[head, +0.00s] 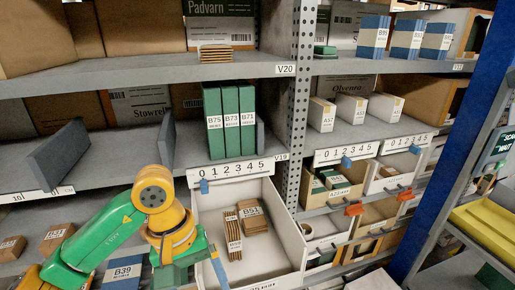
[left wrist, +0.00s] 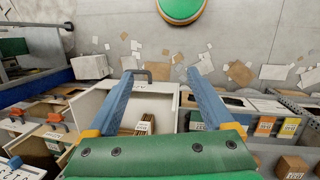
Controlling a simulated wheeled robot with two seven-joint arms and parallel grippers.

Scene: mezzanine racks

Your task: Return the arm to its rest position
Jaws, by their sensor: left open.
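My left arm (head: 152,198), green and yellow, comes in from the lower left of the head view and is bent in front of the shelves. Its hand is at the left side of an open white drawer (head: 289,215). My left gripper (left wrist: 160,76) shows in the left wrist view with its two blue fingers wide apart and nothing held between them. The drawer, seen below and beyond the fingers in that view, holds brown packs (head: 254,220), one labelled B51. In the head view the hand partly hides the drawer's left side. My right gripper is in neither view.
Green boxes (head: 231,118) labelled B75, B73 and B71 stand on the shelf above the drawer. A perforated post (head: 300,90) rises right of them. A grey divider (head: 167,138) is close above the arm. Scraps litter the floor (left wrist: 232,45) beyond the fingers.

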